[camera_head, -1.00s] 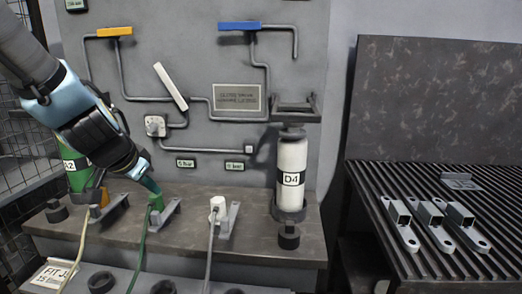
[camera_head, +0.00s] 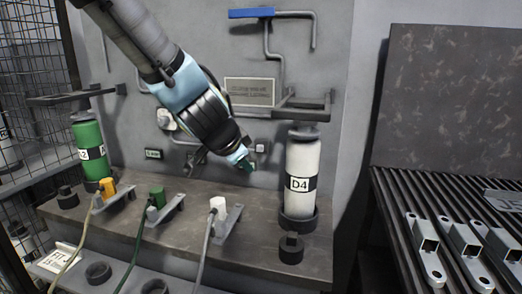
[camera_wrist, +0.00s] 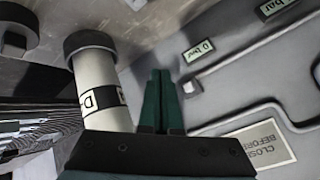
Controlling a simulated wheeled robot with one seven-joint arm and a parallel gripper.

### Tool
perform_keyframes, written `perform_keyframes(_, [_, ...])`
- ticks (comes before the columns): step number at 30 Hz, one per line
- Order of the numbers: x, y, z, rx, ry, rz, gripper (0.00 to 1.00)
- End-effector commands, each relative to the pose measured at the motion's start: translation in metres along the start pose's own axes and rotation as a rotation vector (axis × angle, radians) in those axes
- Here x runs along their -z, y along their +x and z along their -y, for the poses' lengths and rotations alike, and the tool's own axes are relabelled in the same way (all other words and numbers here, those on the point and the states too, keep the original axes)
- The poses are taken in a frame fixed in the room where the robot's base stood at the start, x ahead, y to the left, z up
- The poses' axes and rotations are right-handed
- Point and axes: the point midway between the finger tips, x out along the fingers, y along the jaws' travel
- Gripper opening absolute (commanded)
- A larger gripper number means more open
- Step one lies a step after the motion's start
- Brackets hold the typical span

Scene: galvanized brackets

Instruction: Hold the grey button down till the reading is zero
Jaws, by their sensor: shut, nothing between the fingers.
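The grey button (camera_wrist: 191,86) is a small pale block on the grey panel, at the end of a pipe. My gripper (camera_wrist: 161,76) is shut and empty, its green fingertips just beside the button in the wrist view; I cannot tell whether they touch. In the head view my gripper (camera_head: 244,163) is in front of the panel, left of the white D4 cylinder (camera_head: 300,172). A green-lit reading plate (camera_wrist: 198,50) is near the button, its digit unclear. Another reading plate (camera_wrist: 272,8) is at the top edge; it also shows in the head view (camera_head: 153,154).
A bench (camera_head: 150,235) below the panel carries orange, green and white plugs with hoses. A green cylinder (camera_head: 88,148) stands at the left. A slatted table (camera_head: 395,215) with galvanized brackets (camera_head: 425,250) is at the right. A sign (camera_head: 249,91) hangs above my gripper.

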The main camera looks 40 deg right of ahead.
Motion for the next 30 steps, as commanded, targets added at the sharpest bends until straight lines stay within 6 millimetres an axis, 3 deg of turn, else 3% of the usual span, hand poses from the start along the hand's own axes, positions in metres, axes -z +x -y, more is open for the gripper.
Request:
perform_keyframes(8, [0.009,0.01,0.009,-0.002,-0.003,0.0,0.0])
perform_keyframes(21, [0.039,0.048,0.038,-0.002,-0.001,0.0,0.0])
perform_keyframes(30, [0.045,0.061,0.045,0.0,-0.001,0.001,0.0])
